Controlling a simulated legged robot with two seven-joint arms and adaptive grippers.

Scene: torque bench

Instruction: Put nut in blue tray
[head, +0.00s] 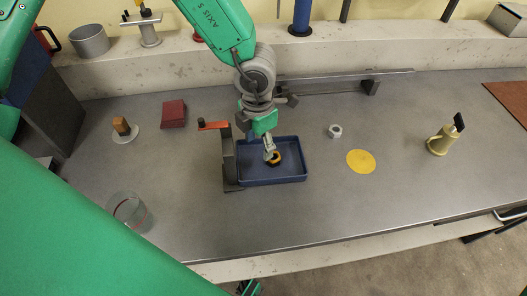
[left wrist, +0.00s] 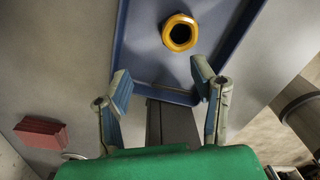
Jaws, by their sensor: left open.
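A yellow-orange nut with a dark hole (head: 277,158) lies in the blue tray (head: 289,180). In the left wrist view the nut (left wrist: 181,32) sits on the tray floor, apart from the tray wall (left wrist: 168,91). My left gripper (head: 269,152) is over the tray, close to the nut. In the left wrist view the left gripper (left wrist: 162,83) has its fingers spread with nothing between them, and the nut shows beyond the fingertips. A smaller grey nut-like piece (head: 335,131) lies on the bench right of the tray. My right gripper is not seen.
A dark stand with an orange-tipped arm (head: 229,160) is at the tray's left edge. A yellow disc (head: 361,161) and a pale yellow mug-like holder (head: 441,141) are to the right. A clear glass (head: 130,211) and a red block (head: 173,114) are to the left. The front-right bench is clear.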

